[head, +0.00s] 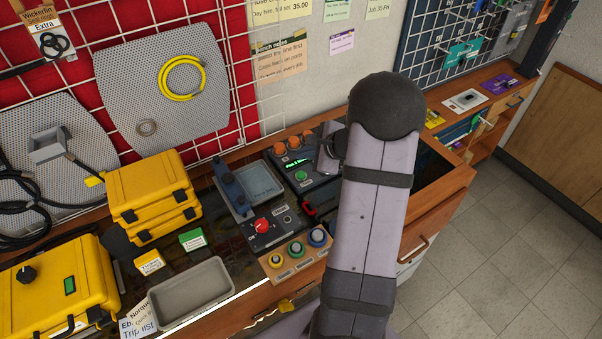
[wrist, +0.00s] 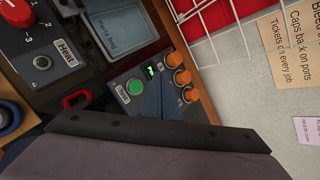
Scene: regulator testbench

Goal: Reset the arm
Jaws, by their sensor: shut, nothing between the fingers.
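My arm rises through the middle of the head view and hides part of the bench behind it. My gripper (wrist: 160,96) shows in the wrist view as narrow dark fingers, shut and empty, over the test panel. The test panel (head: 318,172) has a green button (wrist: 134,87), a small lit green display (wrist: 152,70) and several orange knobs (wrist: 182,77). The fingers appear beside the knobs and button; I cannot tell whether they touch the panel. In the head view the gripper is mostly hidden by my arm.
Yellow cases (head: 150,195), an empty grey bin (head: 190,291) and colored dial buttons (head: 296,249) crowd the bench. A wire grid wall stands behind; floor is open at right.

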